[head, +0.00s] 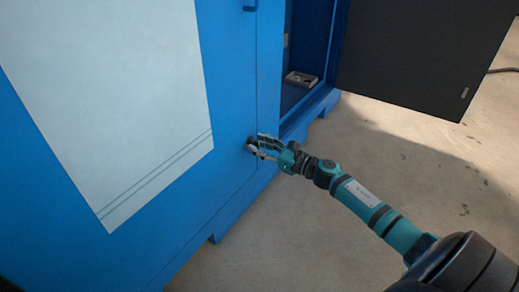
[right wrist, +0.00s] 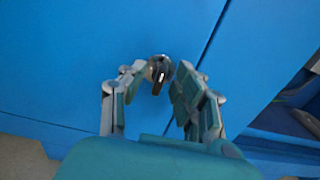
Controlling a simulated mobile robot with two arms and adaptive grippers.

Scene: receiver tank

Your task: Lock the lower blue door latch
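The lower latch (right wrist: 160,68) is a small round metal knob with a dark narrow lever on the blue cabinet door (right wrist: 90,60). In the right wrist view its lever points down, tilted slightly. My right gripper (right wrist: 161,74) is open, with its fingertips on either side of the latch and a gap between them and the lever. I cannot tell whether a fingertip touches the knob's rim. In the head view my right gripper (head: 256,147) is at the lower right edge of the blue door (head: 229,70) and mostly hides the latch. My left gripper is not in view.
A blue fitting (head: 250,5) sits higher on the door edge. To the right, the cabinet has an open compartment holding a small grey item (head: 300,79). A dark door panel (head: 425,50) stands swung open there. Concrete floor (head: 400,150) is clear in front.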

